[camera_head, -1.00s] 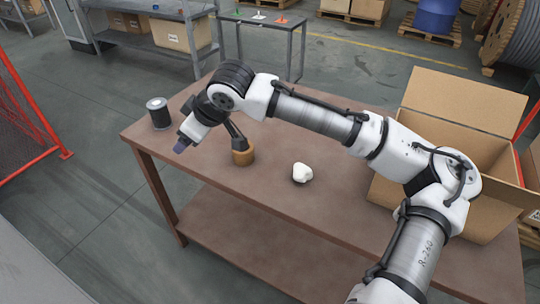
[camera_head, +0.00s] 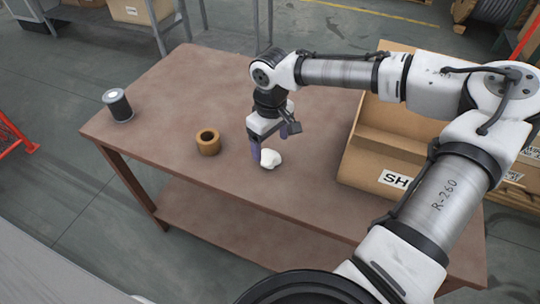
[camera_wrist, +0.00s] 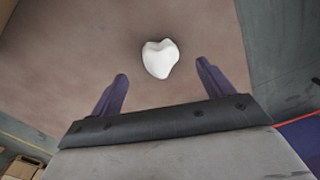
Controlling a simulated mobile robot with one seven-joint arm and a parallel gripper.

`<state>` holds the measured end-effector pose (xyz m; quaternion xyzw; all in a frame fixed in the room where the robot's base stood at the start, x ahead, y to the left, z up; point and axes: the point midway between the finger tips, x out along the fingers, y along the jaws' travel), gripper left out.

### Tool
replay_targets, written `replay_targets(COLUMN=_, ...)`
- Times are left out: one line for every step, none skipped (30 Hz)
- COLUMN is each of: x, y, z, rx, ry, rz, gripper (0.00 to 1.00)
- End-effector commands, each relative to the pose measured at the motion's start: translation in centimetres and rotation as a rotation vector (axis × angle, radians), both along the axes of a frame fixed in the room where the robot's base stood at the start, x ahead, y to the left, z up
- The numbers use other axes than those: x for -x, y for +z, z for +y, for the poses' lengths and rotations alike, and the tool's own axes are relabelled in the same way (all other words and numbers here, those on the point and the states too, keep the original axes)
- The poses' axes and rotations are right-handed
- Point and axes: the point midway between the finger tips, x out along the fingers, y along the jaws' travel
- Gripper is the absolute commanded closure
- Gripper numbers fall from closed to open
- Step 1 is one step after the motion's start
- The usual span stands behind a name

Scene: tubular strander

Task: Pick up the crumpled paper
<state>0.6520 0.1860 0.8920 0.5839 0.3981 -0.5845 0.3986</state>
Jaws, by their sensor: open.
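The crumpled paper (camera_head: 271,159) is a small white lump on the brown table, near the middle. It also shows in the wrist view (camera_wrist: 160,59), ahead of the fingertips and between their lines. My gripper (camera_head: 273,147) points down close to the paper, with its purple fingers apart and nothing between them. In the wrist view, my gripper (camera_wrist: 162,70) shows one finger at the left and one at the right. I cannot tell exactly how high the fingertips are above the table.
The brown table (camera_head: 160,100) also bears a brown ring-shaped roll (camera_head: 208,143) left of the paper and a dark spool (camera_head: 117,105) at the far left. An open cardboard box (camera_head: 380,160) stands to the right. The table between roll and spool is clear.

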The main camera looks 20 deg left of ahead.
Motion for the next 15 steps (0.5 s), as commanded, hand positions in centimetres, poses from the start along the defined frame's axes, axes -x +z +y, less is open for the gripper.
replay_targets(x=0.0, y=-0.3, z=0.0, rx=0.001, ry=0.001, rz=0.000, gripper=0.20)
replay_targets(x=0.0, y=-0.5, z=0.0, rx=0.000, ry=0.001, rz=-0.001, gripper=0.20)
replay_targets(x=0.0, y=-0.6, z=0.0, rx=0.000, ry=0.001, rz=-0.001, gripper=0.20)
replay_targets(x=0.0, y=-0.8, z=0.0, rx=0.000, ry=0.001, rz=-0.001, gripper=0.20)
replay_targets(x=0.0, y=-0.9, z=0.0, rx=0.001, ry=0.001, rz=0.000, gripper=0.20)
replay_targets(x=0.0, y=-1.2, z=0.1, rx=0.001, ry=0.001, rz=0.000, gripper=0.20)
replay_targets(x=0.0, y=-1.5, z=0.1, rx=0.002, ry=0.002, rz=0.001, gripper=0.20)
replay_targets(x=0.1, y=-1.8, z=0.1, rx=0.002, ry=0.002, rz=0.001, gripper=0.20)
replay_targets(x=0.1, y=-2.3, z=0.1, rx=0.002, ry=0.002, rz=0.001, gripper=0.20)
replay_targets(x=0.0, y=-2.7, z=0.2, rx=0.002, ry=0.002, rz=0.001, gripper=0.20)
replay_targets(x=0.0, y=-3.1, z=0.2, rx=0.002, ry=0.002, rz=0.000, gripper=0.20)
replay_targets(x=0.0, y=-3.6, z=0.2, rx=0.002, ry=0.002, rz=0.000, gripper=0.20)
replay_targets(x=0.0, y=-4.1, z=0.2, rx=0.001, ry=0.001, rz=0.000, gripper=0.20)
replay_targets(x=0.0, y=-4.5, z=0.2, rx=0.002, ry=0.001, rz=0.000, gripper=0.20)
replay_targets(x=0.0, y=-4.9, z=0.2, rx=0.000, ry=0.001, rz=-0.001, gripper=0.20)
